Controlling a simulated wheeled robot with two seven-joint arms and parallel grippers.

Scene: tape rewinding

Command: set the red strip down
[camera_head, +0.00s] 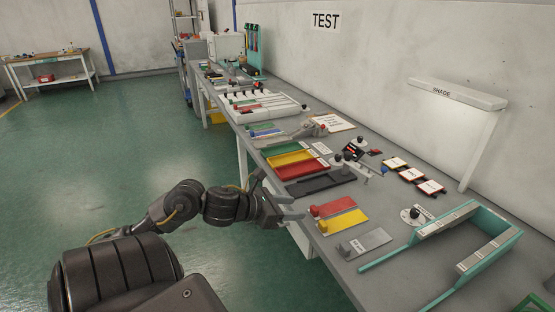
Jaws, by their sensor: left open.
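A red strip (336,207) with a red knob lies flat on the grey bench, side by side with a yellow strip (345,221). My right gripper is not in view.
A grey block with a knob (363,243) sits nearer than the yellow strip. A teal U-shaped frame (378,262) stands at the right. A black strip (318,184) lies behind the near red strip.

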